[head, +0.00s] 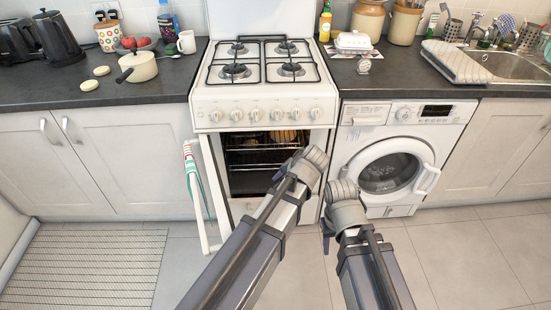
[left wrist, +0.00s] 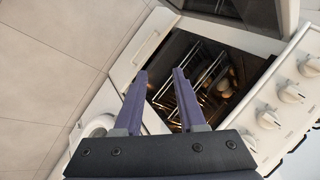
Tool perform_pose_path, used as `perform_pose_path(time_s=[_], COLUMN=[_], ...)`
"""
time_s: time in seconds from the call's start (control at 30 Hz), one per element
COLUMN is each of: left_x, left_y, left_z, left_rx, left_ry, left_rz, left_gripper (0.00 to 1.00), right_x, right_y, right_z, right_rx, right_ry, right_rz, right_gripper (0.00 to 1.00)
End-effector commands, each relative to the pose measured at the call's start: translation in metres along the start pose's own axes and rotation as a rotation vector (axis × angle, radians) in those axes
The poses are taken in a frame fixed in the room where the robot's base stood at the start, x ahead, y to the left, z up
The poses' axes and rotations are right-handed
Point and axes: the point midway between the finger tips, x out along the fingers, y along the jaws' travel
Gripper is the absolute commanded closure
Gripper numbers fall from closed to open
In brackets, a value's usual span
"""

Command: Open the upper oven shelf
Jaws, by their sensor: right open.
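The white oven (head: 264,115) stands under the hob with its door (head: 213,185) swung open to the left. The upper shelf (head: 262,142) is a wire rack inside the cavity, with pale round food at its right. Racks (left wrist: 188,92) and food (left wrist: 223,87) also show in the left wrist view. My left gripper (left wrist: 160,75) is open, its two purple fingers apart and empty, pointing at the cavity. In the head view its arm reaches before the oven's right side and hides part of the opening. My right gripper (head: 327,236) is open, low before the washer's left edge.
The washer (head: 397,165) stands right of the oven with its round door shut. A striped towel (head: 194,182) hangs on the open oven door. White cupboards (head: 120,165) line the left. A striped mat (head: 85,268) lies on the tiled floor. A pot (head: 138,67) stands on the counter.

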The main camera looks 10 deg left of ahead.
Motion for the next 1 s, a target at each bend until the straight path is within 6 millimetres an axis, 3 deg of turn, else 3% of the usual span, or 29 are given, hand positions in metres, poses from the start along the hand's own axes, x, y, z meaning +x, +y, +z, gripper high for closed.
perform_pose_path(time_s=[0.03,0.1,0.5,0.8,1.0], left_x=[0.035,0.059,0.173,0.233,0.246], left_y=[0.005,-0.001,-0.034,-0.048,-0.052], left_z=[-0.012,-0.027,-0.109,-0.162,-0.18], left_rx=[0.011,0.034,0.203,0.361,0.426], left_ry=[0.018,0.047,0.179,0.24,0.255], left_rz=[-0.045,-0.11,-0.475,-0.708,-0.786], left_gripper=[0.6,0.6,0.6,0.6,0.6], right_x=[0.036,0.06,0.191,0.273,0.295], right_y=[-0.004,-0.006,-0.018,-0.026,-0.028], right_z=[-0.002,-0.004,-0.011,-0.016,-0.018], right_rx=[0.0,0.0,-0.001,-0.002,-0.002], right_ry=[0.0,0.001,0.002,0.003,0.003], right_rz=[0.0,0.0,0.002,0.003,0.003], right_gripper=[0.5,0.5,0.5,0.5,0.5])
